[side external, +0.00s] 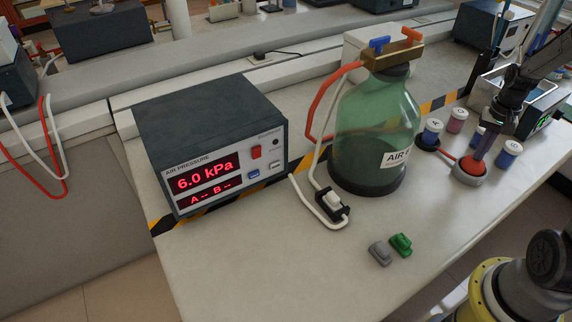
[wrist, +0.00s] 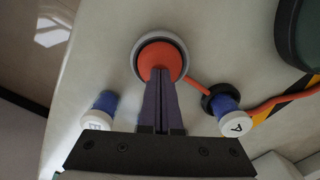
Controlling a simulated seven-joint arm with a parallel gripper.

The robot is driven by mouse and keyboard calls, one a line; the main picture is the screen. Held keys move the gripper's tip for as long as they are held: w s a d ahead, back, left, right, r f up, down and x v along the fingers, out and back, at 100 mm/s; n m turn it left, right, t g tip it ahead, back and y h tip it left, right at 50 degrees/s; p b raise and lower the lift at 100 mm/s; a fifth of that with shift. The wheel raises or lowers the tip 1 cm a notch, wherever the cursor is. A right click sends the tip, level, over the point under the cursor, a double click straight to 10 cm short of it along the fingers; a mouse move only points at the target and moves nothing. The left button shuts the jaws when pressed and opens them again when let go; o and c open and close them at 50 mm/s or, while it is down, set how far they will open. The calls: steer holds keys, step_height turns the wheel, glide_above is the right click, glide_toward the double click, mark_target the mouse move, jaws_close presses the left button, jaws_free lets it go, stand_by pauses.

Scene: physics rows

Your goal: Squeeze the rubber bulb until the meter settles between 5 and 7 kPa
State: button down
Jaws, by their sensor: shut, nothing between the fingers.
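The orange-red rubber bulb (side external: 468,166) sits in a grey ring-shaped holder on the bench at the right. In the wrist view the bulb (wrist: 160,58) is in its grey ring (wrist: 180,43). My gripper (side external: 479,158) points down at the bulb with its fingers together, and its tips are at the bulb's top. In the wrist view the shut fingers (wrist: 160,80) overlap the bulb's lower edge, with nothing between them. Whether they press into the rubber is hard to tell. The air pressure meter (side external: 208,177) reads 6.0 kPa, with "A -- B --" below.
A green glass bottle (side external: 375,125) with red tubing stands left of the bulb. A white-tubed clamp (side external: 332,204), a grey block (side external: 380,253) and a green block (side external: 401,244) lie nearer the front.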

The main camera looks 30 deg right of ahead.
steer(key=shift+f, duration=0.9)
steer(key=shift+r, duration=1.75)
steer(key=shift+r, duration=0.1)
step_height(320, 180, up, 7)
stand_by(0.5)
